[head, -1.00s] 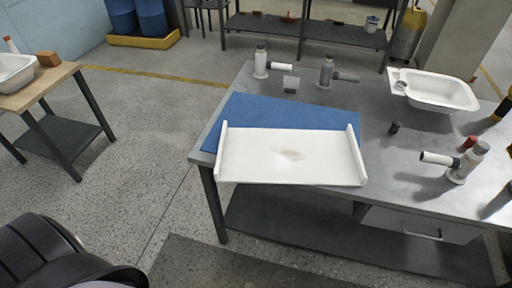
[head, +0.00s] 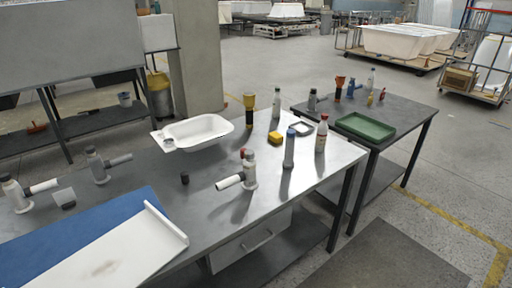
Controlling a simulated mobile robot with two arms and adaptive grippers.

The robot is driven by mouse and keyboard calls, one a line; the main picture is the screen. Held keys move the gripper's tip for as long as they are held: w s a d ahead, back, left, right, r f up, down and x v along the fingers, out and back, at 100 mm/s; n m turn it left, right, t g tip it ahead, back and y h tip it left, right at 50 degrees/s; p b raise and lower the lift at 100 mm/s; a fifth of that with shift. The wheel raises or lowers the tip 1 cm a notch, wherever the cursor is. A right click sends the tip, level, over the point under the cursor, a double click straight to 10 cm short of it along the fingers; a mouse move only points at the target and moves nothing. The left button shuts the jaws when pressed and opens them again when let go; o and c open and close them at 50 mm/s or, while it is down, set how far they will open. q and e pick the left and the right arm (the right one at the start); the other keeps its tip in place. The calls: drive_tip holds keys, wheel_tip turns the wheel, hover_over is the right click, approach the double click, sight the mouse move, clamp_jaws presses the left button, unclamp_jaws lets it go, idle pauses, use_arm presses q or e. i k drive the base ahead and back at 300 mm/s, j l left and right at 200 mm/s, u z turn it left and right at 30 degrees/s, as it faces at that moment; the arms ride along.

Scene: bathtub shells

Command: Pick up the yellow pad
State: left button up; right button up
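The yellow pad (head: 275,138) is a small yellow block lying on the grey metal workbench (head: 215,180), towards its far right part. It lies left of a white-rimmed square piece (head: 301,129) and a grey-blue bottle (head: 289,148). Nothing hides it from this view. Neither of my grippers shows in the head view.
Near the pad stand a white bottle with a red cap (head: 321,134), a grey bottle (head: 276,103) and a nozzle tool (head: 249,168). A white basin (head: 198,131) is on the left. A second table with a green tray (head: 365,127) stands to the right.

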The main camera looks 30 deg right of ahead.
sight(276, 138)
drive_tip(key=l+u, duration=0.1)
drive_tip(key=l, duration=0.45)
drive_tip(key=k+l+u, duration=0.1)
drive_tip(key=l, duration=0.4)
drive_tip(key=k+l+u, duration=0.1)
drive_tip(key=l, duration=0.4)
drive_tip(key=k+l+u, duration=0.1)
drive_tip(key=l, duration=0.45)
drive_tip(key=k+l+u, duration=0.1)
drive_tip(key=l, duration=0.4)
